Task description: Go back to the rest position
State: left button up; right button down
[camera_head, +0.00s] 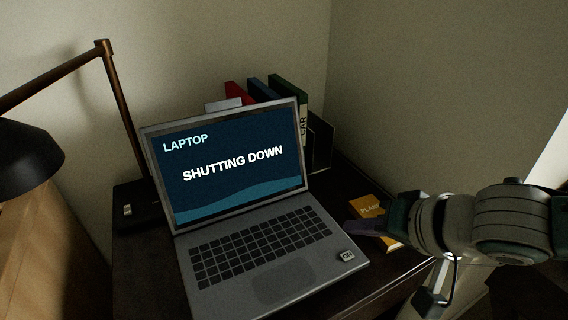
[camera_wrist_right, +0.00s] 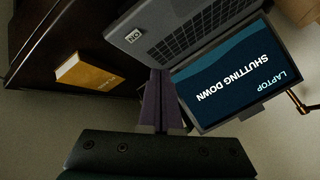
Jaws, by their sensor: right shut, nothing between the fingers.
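My right gripper (camera_head: 352,229) reaches in from the right in the head view, its purple fingers over the dark desk beside the laptop's right edge. In the right wrist view the gripper (camera_wrist_right: 160,75) shows with its fingers shut together and nothing between them. The open laptop (camera_head: 255,240) stands on the desk, its screen reading "SHUTTING DOWN". A small key marked "ON" (camera_head: 347,255) sits at the laptop's front right corner and also shows in the right wrist view (camera_wrist_right: 133,36). The fingertips look close to the laptop, but I cannot tell whether they touch. My left gripper is not in view.
An orange book (camera_head: 367,206) lies on the desk (camera_head: 345,188), partly behind my right gripper. Upright books (camera_head: 288,95) stand behind the laptop. A lamp (camera_head: 28,160) with a bent arm stands at the left. Walls close off the back and right.

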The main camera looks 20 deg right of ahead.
dwell(0.7)
jog(key=s+a+r+n+g+p, duration=0.3)
jog(key=s+a+r+n+p, duration=0.35)
jog(key=s+a+r, duration=0.4)
jog(key=s+d+r+n+g+h+p, duration=0.1)
jog(key=s+d+r+p, duration=0.15)
jog(key=s+r, duration=0.2)
jog(key=s+d+r+n+g+p, duration=0.2)
jog(key=s+r+p, duration=0.1)
jog(key=s, duration=0.2)
notch_tip(320, 180, up, 35)
jog(key=p, duration=3.4)
jog(key=shift+w+t+p, duration=0.2)
jog(key=shift+t+p, duration=0.1)
jog(key=shift+p, duration=0.1)
jog(key=shift+m, duration=0.25)
